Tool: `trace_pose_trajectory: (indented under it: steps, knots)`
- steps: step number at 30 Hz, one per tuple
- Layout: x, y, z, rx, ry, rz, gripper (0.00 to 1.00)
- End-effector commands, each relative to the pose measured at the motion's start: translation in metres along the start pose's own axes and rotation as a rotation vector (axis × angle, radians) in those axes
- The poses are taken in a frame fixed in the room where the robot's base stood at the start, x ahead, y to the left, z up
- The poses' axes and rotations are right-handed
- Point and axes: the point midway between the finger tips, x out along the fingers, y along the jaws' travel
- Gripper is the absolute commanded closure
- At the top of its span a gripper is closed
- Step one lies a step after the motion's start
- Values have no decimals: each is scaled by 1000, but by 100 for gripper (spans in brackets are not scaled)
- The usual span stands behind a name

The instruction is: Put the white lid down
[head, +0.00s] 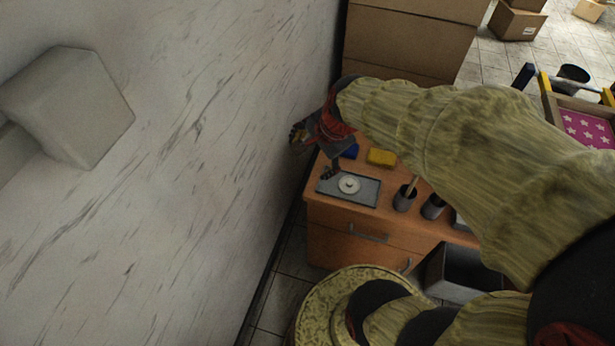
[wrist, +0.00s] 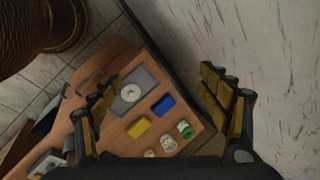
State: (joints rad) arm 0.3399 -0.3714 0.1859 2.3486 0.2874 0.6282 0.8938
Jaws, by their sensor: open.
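The white lid (head: 349,184), a round disc with a small raised centre, lies flat on a grey tray (head: 327,187) on the wooden cabinet. In the wrist view the lid (wrist: 131,92) shows on the same tray (wrist: 147,78), between my fingers in the picture but apart from them. My gripper (head: 315,153) is open and empty, above the cabinet's back-left corner near the wall. In the wrist view its fingers (wrist: 156,85) are spread wide on both sides. The arm hides part of the cabinet top in the head view.
A yellow block (head: 381,157) and a blue block (wrist: 163,105) sit beside the tray. Jars (wrist: 185,129) stand past them. Dark cups (head: 404,198) stand right of the tray. The marble wall (head: 200,150) is close on the left. Cardboard boxes (head: 410,40) are stacked behind.

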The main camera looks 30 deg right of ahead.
Motion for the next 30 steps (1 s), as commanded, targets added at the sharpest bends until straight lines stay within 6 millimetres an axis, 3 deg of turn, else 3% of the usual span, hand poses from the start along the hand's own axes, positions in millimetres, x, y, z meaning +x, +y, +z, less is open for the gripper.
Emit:
trace_pose_trajectory:
  steps: [1, 3, 6, 12, 16, 24, 30]
  knots:
    - [-23, -1, 22, -206, 4, -20, 24]
    - [-49, 5, 47, -499, 13, -29, 24]
    - [-81, 19, 72, -868, 38, -38, 24]
    - [-117, 44, 94, -1336, 88, -38, 24]
    - [-124, 51, 96, -1440, 100, -33, 24]
    - [-124, 51, 96, -1449, 100, -32, 24]
    - [-110, 57, 97, -1447, 100, -32, 24]
